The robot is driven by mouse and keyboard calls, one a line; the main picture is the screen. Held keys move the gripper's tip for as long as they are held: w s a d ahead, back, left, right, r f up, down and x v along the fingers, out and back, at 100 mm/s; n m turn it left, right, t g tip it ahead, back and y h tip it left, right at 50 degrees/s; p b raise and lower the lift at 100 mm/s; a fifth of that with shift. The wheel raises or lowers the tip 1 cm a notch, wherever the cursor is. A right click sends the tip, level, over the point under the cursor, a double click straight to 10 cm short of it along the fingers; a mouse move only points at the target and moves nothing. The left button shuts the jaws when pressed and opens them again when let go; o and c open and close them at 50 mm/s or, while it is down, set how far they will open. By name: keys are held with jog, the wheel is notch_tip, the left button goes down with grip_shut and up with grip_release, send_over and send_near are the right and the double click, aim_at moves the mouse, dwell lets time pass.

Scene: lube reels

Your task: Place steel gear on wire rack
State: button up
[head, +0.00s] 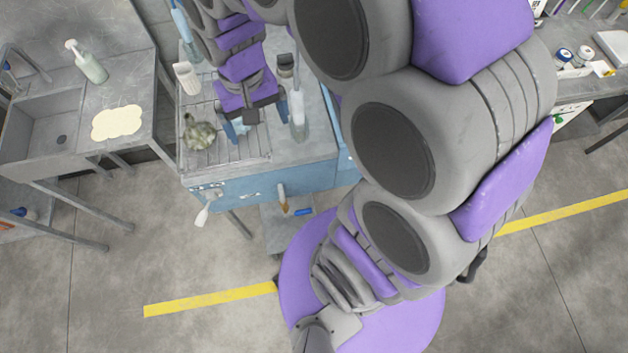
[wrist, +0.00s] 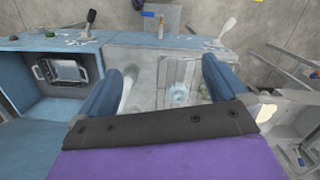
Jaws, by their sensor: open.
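The wire rack (head: 237,153) lies on the left part of the blue-sided workbench top; its grid also shows in the wrist view (wrist: 180,68). A lumpy, shiny grey-green piece (head: 198,133) sits on the rack's left side; I cannot tell for sure that it is the steel gear. A pale, roundish shape shows on the rack in the wrist view (wrist: 178,93). My gripper (head: 256,122) is over the rack's right part, its blue fingers spread. In the wrist view, the gap between the fingers (wrist: 160,86) holds nothing, and the bench top shows below.
A clear bottle (head: 298,118) stands right of my gripper. A whitish container (head: 187,78) stands at the rack's back left. A sink (head: 50,125) and a counter with a soap bottle (head: 88,63) are further left. My arm hides much of the right side.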

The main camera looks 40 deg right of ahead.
jog(key=s+r+n, duration=0.1)
jog(key=s, duration=1.7)
jog(key=shift+d+n+g, duration=0.4)
jog(key=shift+d, duration=0.05)
jog(key=shift+w, duration=0.1)
notch_tip(320, 180, down, 5)
jog(key=b, duration=0.4)
jog(key=shift+r+b, duration=0.2)
jog(key=shift+b, duration=0.15)
